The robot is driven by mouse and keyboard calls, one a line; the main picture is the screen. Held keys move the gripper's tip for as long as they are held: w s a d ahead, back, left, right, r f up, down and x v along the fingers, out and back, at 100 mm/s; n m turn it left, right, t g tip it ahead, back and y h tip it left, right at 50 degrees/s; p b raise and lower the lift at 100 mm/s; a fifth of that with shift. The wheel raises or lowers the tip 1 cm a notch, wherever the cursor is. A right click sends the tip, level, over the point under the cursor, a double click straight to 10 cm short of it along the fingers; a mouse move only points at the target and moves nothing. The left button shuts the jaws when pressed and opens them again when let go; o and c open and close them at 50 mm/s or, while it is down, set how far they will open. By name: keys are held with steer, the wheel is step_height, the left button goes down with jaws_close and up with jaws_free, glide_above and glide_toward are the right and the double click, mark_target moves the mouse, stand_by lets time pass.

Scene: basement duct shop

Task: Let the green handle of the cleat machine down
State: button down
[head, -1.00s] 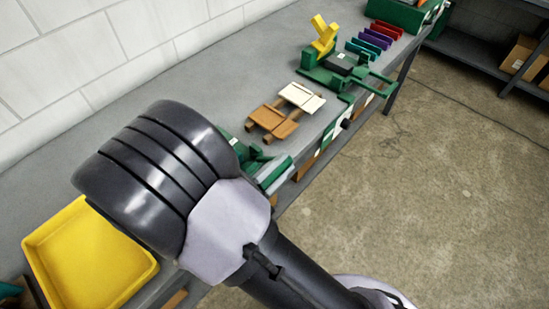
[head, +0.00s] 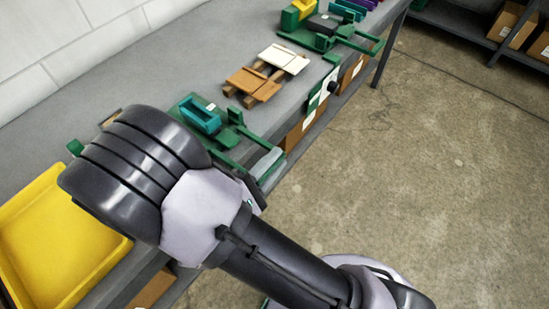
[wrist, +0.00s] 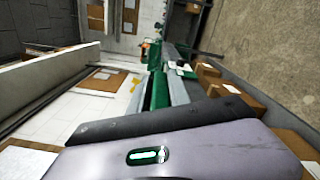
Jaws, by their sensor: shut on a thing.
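The near green machine (head: 237,119), which I take for the cleat machine, sits at the bench's front edge with a teal block (head: 200,117) on it. Green bars reach out from it over the edge, with a pale grey piece (head: 268,163) at their end. In the wrist view a green bar (wrist: 159,88), which looks like the green handle, runs down to my gripper (wrist: 163,108), beside a pale grey strip (wrist: 178,92). My gripper is shut on it. The fingertips and the grip itself are mostly hidden, and my arm covers part of the machine in the head view.
A yellow tray (head: 112,244) lies at the left. Brown and white boards (head: 284,58) lie on wooden blocks farther along the bench. Another green machine with a yellow block (head: 297,14) stands beyond. The concrete floor at right is clear.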

steer(key=shift+f, duration=0.4)
steer(key=c, duration=1.3)
jaws_free()
steer(key=shift+s+a+r, duration=0.1)
steer(key=shift+s+a, duration=0.15)
steer(key=shift+a, duration=0.05)
steer(key=p+v, duration=0.4)
steer(key=v, duration=1.2)
steer(key=shift+s+a, duration=0.2)
steer(key=shift+s, duration=0.15)
steer(key=shift+w, duration=0.1)
